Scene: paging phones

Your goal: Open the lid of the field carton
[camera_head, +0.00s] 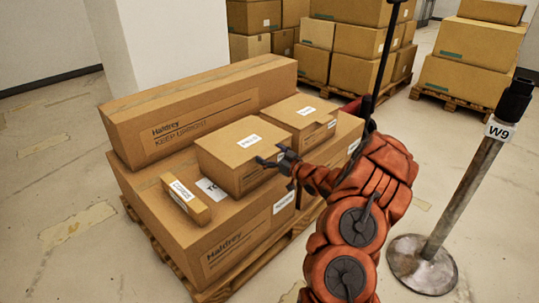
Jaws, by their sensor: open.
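A brown carton (235,160) stands upright on a large Haldrey box, with a small white label on its flat, closed top. The label is too small to read surely, but it may say FIELD. My gripper (272,172) is open and empty at the carton's right side, close to its top edge. One finger overlaps that edge in the picture; I cannot tell whether it touches. The gripper hides part of the carton's right face. A similar closed carton (302,112) with a white label stands just behind and to the right.
The large box (165,222) rests on a wooden pallet (262,262). A small narrow carton (186,198) lies at its front left. A long Haldrey box (190,105) stands behind. A post marked W9 (463,180) stands right of my arm. Other stacked boxes (355,45) are behind; floor at left is clear.

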